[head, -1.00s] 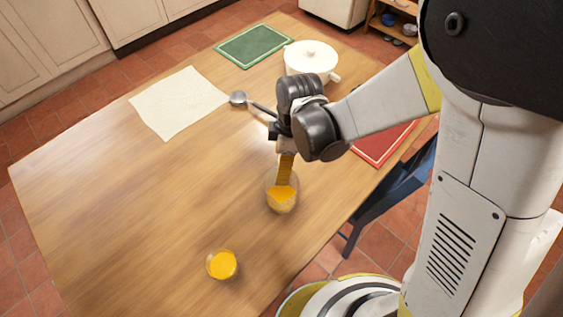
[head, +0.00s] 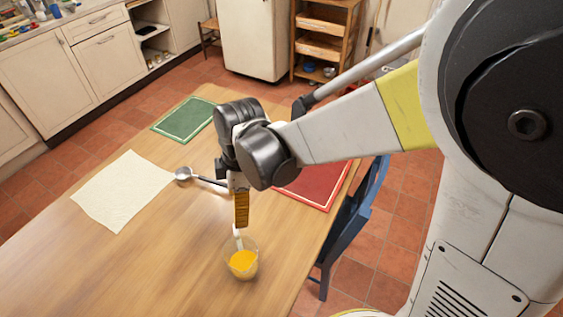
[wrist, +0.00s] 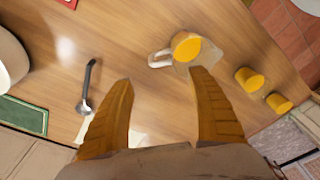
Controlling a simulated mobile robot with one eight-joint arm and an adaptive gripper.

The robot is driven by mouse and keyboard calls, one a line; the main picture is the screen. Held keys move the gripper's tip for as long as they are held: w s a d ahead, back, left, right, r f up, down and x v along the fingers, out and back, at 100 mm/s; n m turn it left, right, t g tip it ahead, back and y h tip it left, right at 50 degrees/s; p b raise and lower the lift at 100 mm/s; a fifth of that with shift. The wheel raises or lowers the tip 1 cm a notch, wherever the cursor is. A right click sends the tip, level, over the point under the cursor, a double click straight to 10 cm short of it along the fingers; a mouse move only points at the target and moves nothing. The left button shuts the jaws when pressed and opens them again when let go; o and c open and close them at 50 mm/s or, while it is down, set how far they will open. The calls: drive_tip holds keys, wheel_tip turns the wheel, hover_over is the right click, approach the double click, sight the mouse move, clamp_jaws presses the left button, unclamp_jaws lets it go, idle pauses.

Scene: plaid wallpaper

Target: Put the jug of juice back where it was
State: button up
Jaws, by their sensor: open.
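The jug of juice (head: 242,262), clear with orange juice inside, stands upright on the wooden table near its right edge in the head view. The jug also shows in the wrist view (wrist: 186,46), with its pale handle pointing left. My gripper (head: 240,226) is above the jug, apart from it, fingers pointing down. In the wrist view my gripper (wrist: 162,76) has its two yellow-brown fingers spread wide with nothing between them. The right fingertip overlaps the jug's outline in that picture.
Two glasses of orange juice (wrist: 248,80) (wrist: 279,102) stand right of the jug in the wrist view. A ladle (head: 183,174), cream cloth (head: 120,190), green mat (head: 184,120) and red mat (head: 315,187) lie on the table (head: 170,265). A blue chair (head: 350,230) stands beside it.

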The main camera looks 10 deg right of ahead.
drive_tip(key=s+d+r+m+t, duration=0.3)
drive_tip(key=d+r+m, duration=0.3)
drive_tip(key=d+m, duration=0.3)
drive_tip(key=s+d+r+m+t+h, duration=0.1)
drive_tip(key=s+d+r+m+t, duration=0.2)
drive_tip(key=d+r+m, duration=0.3)
drive_tip(key=d+m+t, duration=0.1)
drive_tip(key=d+m, duration=0.2)
drive_tip(key=d, duration=0.2)
drive_tip(key=shift+s+d+r+m+h, duration=0.2)
drive_tip(key=shift+m+h, duration=0.1)
drive_tip(key=shift+m, duration=0.1)
